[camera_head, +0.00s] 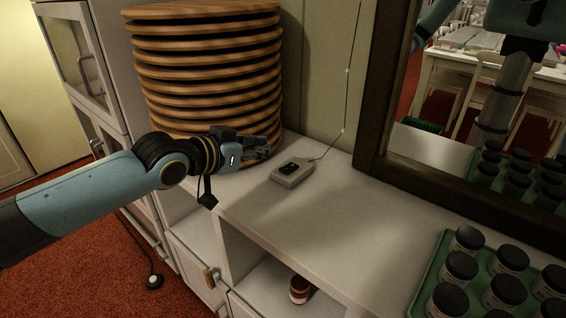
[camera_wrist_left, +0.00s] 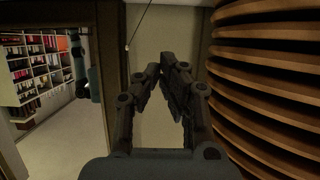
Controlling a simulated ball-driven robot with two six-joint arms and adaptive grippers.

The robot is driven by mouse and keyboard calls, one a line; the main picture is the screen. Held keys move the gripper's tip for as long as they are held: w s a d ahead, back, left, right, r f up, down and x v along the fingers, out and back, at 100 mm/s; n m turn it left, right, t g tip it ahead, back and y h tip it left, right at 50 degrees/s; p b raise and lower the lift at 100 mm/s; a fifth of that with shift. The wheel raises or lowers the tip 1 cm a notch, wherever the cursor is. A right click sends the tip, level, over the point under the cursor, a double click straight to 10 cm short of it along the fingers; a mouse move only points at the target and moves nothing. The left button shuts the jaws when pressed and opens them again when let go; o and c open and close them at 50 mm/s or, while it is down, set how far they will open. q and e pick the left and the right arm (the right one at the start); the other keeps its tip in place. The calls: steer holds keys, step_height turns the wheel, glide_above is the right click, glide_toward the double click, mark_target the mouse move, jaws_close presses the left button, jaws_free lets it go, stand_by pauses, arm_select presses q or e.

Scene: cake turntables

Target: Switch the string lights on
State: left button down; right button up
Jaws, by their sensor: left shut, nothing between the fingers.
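A small grey switch box (camera_head: 293,172) with a black rocker on top lies on the white cabinet top near the wall. A thin cord runs from it up the wall (camera_head: 346,100), with small bulbs along it; the cord also shows in the left wrist view (camera_wrist_left: 137,28). I cannot tell whether the bulbs are lit. My left gripper (camera_head: 265,151) is shut and empty, just left of the switch box and apart from it, in front of the stacked discs. In the left wrist view its fingertips (camera_wrist_left: 168,66) come together; the switch box is not seen there. My right gripper is not in view.
A tall stack of wooden discs (camera_head: 205,75) stands behind my left gripper, close to it. A dark-framed mirror (camera_head: 373,110) leans at the right. A green tray (camera_head: 424,284) of dark-lidded jars is at front right. The cabinet top (camera_head: 300,225) between is clear.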

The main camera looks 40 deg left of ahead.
arm_select(q)
steer(key=b, duration=0.3)
glide_above(282, 177)
steer(key=w, duration=0.1)
step_height(282, 177, down, 3)
steer(key=shift+d+f, duration=0.1)
steer(key=shift+f, duration=0.1)
steer(key=f, duration=0.2)
steer(key=shift+s+f, duration=0.2)
steer(key=shift+f, duration=0.1)
steer(key=shift+s+f, duration=0.1)
steer(key=shift+f, duration=0.4)
steer(key=shift+s+f+b, duration=0.2)
steer(key=shift+f+b, duration=0.4)
steer(key=shift+f, duration=0.1)
steer(key=shift+r, duration=0.1)
